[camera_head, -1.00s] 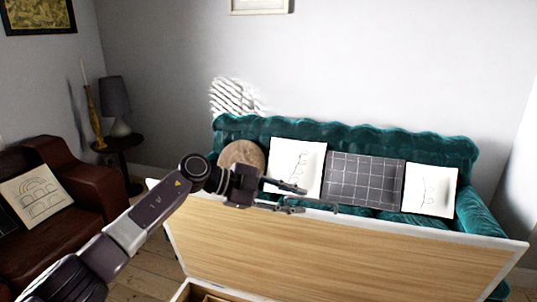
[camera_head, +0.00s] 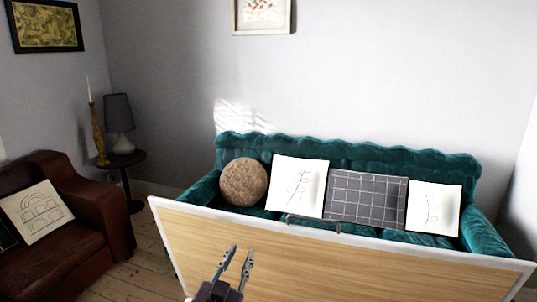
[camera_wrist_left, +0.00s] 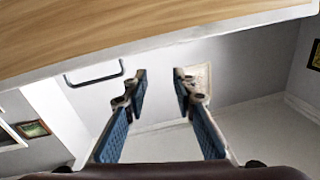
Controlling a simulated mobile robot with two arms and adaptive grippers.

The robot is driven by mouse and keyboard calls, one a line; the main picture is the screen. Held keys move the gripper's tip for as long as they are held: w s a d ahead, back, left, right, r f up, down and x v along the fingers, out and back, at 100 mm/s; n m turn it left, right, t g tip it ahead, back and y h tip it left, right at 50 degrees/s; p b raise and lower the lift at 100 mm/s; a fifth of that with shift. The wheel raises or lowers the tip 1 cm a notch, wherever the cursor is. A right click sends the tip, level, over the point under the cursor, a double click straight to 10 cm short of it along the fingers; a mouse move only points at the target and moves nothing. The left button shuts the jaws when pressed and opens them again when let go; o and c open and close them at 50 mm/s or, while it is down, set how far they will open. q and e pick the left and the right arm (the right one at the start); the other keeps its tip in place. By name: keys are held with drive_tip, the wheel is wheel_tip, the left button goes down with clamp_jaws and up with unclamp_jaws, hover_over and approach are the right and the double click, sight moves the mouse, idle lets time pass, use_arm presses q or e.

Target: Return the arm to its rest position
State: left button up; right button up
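My left gripper (camera_head: 240,250) shows at the bottom of the head view, in front of a raised wooden panel (camera_head: 400,268) with a white edge. Its two fingers point up and stand apart, with nothing between them. The left wrist view shows the same open, empty blue-padded fingers (camera_wrist_left: 160,75). A dark handle (camera_head: 313,224) sits at the panel's top edge, apart from the gripper; it also shows in the wrist view (camera_wrist_left: 95,74). Most of my left arm is below the head view. My right gripper is not in view.
A teal sofa (camera_head: 350,150) with several cushions stands behind the panel. A brown leather armchair (camera_head: 75,250) is at the left, near a small dark side table (camera_head: 122,160) with a lamp (camera_head: 119,122). Bare floorboards (camera_head: 152,262) show between armchair and panel.

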use_arm(q)
drive_tip(key=s+a+f+n+g+y, duration=0.35)
drive_tip(key=s+a+f, duration=0.5)
drive_tip(key=f, duration=0.35)
drive_tip(key=s+a+f+g, duration=0.2)
drive_tip(key=s+f+g, duration=0.2)
drive_tip(key=s, duration=0.6)
drive_tip(key=s+a+f+g, duration=0.1)
drive_tip(key=s+f+g, duration=0.2)
drive_tip(key=s, duration=0.6)
drive_tip(key=s+a+f+g, duration=0.2)
drive_tip(key=s+f+g, duration=0.2)
drive_tip(key=s, duration=0.6)
wheel_tip(320, 180, down, 26)
drive_tip(key=s+m+g, duration=0.1)
drive_tip(key=s, duration=0.2)
drive_tip(key=s+a+f+g, duration=0.1)
drive_tip(key=s+a+f, duration=0.1)
drive_tip(key=s+f, duration=1.5)
drive_tip(key=shift+a+f+b, duration=0.2)
drive_tip(key=shift+a+b, duration=0.1)
drive_tip(key=shift+b, duration=0.15)
